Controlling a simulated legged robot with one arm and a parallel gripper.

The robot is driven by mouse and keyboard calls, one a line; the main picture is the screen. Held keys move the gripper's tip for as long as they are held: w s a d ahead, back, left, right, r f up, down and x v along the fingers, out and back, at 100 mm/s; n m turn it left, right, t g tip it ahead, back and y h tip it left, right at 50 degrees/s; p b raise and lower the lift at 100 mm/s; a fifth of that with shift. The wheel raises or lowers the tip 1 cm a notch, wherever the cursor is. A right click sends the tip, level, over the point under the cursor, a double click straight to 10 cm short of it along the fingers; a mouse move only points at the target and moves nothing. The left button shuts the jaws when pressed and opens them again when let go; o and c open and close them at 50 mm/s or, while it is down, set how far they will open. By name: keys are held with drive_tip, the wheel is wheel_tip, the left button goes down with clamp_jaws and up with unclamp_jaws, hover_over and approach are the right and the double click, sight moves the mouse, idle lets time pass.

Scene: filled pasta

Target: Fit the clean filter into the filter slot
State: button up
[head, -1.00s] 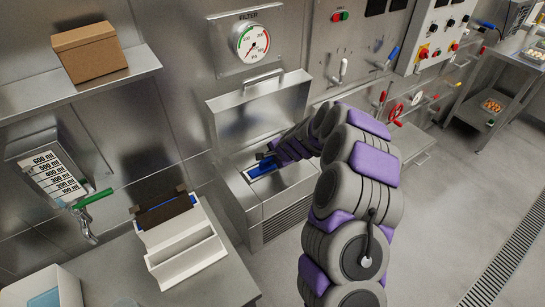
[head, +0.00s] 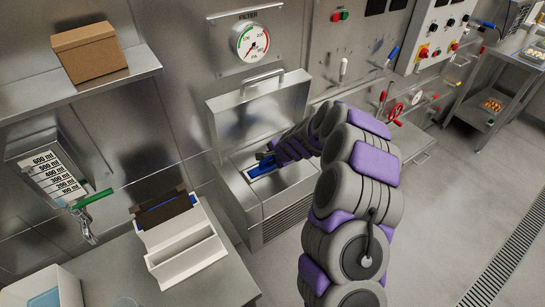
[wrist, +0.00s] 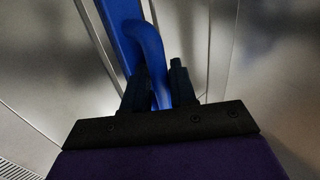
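The clean filter (head: 262,170), with a blue frame, sits in the open filter slot (head: 250,178) of the steel housing, low in the opening. How fully it is seated cannot be told. My gripper (head: 268,158) is at the slot, its fingers at the filter's blue handle. In the wrist view the two dark fingertips (wrist: 159,88) stand on either side of the curved blue handle (wrist: 152,50) and look closed on it. The slot's lid (head: 262,110) is raised and leans back against the wall.
A white two-compartment holder (head: 188,255) stands on the steel table at the left, with a dark brown filter (head: 164,212) in its rear compartment. A round gauge (head: 252,41) is above the lid. Levers and red valve wheels (head: 395,112) are on the wall to the right.

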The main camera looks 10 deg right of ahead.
drive_tip(key=shift+p+v, duration=1.75)
drive_tip(key=shift+v, duration=1.35)
drive_tip(key=shift+s+d+r, duration=0.1)
drive_tip(key=shift+s+r, duration=0.1)
drive_tip(key=shift+r, duration=0.05)
drive_tip(key=shift+r, duration=0.1)
drive_tip(key=p+v, duration=0.3)
drive_tip(key=v, duration=1.4)
drive_tip(key=shift+p, duration=0.35)
drive_tip(key=shift+s, duration=0.1)
